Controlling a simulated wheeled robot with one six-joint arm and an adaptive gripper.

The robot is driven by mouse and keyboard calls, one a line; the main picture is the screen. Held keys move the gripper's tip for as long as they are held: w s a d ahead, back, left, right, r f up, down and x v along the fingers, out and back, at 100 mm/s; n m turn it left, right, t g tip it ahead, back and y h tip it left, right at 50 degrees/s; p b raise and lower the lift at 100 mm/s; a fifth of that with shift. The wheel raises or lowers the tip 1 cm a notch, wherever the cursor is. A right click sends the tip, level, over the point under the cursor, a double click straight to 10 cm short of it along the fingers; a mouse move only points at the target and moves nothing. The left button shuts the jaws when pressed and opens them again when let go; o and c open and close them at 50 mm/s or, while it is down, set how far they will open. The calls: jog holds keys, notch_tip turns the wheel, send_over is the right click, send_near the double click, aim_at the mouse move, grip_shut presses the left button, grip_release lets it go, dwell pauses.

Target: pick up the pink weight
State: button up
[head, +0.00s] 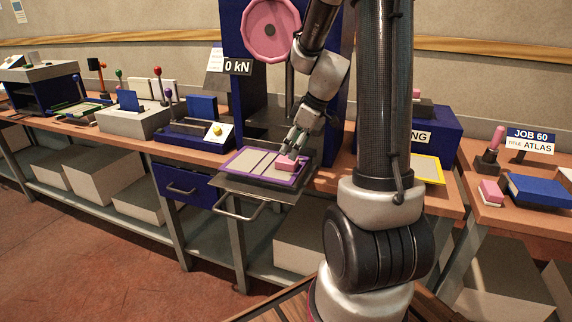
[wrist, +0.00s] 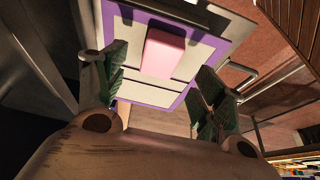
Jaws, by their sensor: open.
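A pink block (head: 287,163), which looks like the pink weight, lies on the right part of a purple-edged board (head: 236,168). The board rests on a pulled-out metal tray (head: 228,185) of the blue press. My gripper (head: 291,148) is just above the block, pointing down. In the wrist view, my gripper (wrist: 160,92) is open and empty. There the pink block (wrist: 163,53) lies beyond the fingertips, roughly between their lines. I cannot tell whether a finger touches it. A second pink block (head: 490,192) with a pale base sits on the right table.
The blue press (head: 235,33) with a pink wheel (head: 270,30) stands behind the tray. A yellow-edged board (head: 428,169) lies right of my arm. A blue book-like item (head: 540,191) is on the right table. Several lever devices stand on the left bench. Floor in front is clear.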

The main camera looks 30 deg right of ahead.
aim_at(287, 159)
jog(key=x, duration=0.5)
jog(key=shift+w, duration=0.1)
jog(key=shift+c, duration=0.2)
jog(key=shift+r, duration=0.1)
grip_shut()
